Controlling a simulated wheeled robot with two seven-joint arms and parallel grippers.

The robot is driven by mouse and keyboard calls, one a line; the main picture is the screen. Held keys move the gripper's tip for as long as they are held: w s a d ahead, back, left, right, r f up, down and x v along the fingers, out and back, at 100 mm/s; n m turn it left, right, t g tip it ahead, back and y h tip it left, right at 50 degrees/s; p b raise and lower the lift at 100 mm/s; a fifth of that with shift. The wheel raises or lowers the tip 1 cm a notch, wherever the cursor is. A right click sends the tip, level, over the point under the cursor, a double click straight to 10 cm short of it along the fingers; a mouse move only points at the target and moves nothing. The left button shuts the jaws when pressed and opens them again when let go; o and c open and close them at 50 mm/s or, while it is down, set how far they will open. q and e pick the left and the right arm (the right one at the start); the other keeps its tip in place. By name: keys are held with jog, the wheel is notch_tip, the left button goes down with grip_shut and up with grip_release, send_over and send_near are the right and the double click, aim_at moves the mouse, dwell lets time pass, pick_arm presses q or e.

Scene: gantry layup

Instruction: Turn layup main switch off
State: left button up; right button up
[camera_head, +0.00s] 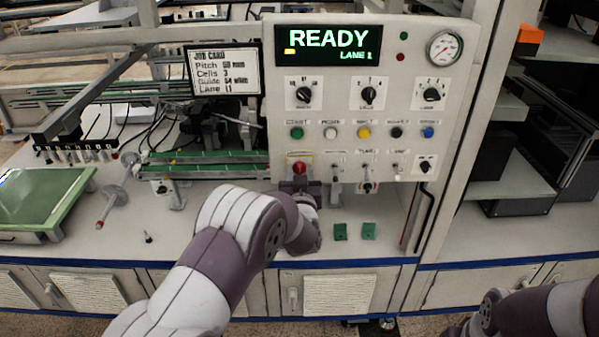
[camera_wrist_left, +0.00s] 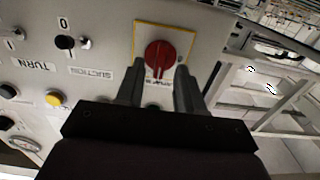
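The main switch is a red rotary knob (camera_head: 299,168) on a yellow-edged plate at the lower left of the control panel (camera_head: 440,108). It also shows in the left wrist view as a red knob (camera_wrist_left: 160,56) with a paler bar across it, lying just beyond the fingertips. My left gripper (camera_wrist_left: 156,74) is open, its two fingers apart and empty, facing the knob from close by. I cannot tell whether they touch it. In the head view the left gripper (camera_head: 300,186) is just below the knob, partly hidden by my wrist. My right gripper is out of view.
The panel display (camera_head: 320,45) reads READY, LANE 1. Other knobs, coloured buttons and small toggles crowd the panel; a black knob (camera_wrist_left: 64,42) is left of the switch in the wrist view. A job card (camera_head: 222,72) stands left.

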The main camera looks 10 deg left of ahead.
pick_arm(q)
jog(key=shift+d, duration=0.1)
grip_shut()
jog(key=shift+f+n+b, duration=0.15)
jog(key=shift+n+b, duration=0.65)
jog(key=shift+b, duration=0.35)
jog(key=n+b, duration=0.4)
jog(key=b, duration=0.2)
jog(key=n+b, duration=0.5)
jog(key=b, duration=0.1)
jog(key=a+f+n+b, duration=0.1)
jog(key=n+b, duration=0.3)
jog(key=b, duration=0.2)
jog(key=shift+s+a+n, duration=0.1)
jog(key=shift+n, duration=0.3)
jog(key=shift+n+b, duration=1.3)
jog(key=shift+b, duration=0.15)
jog(key=shift+r, duration=0.1)
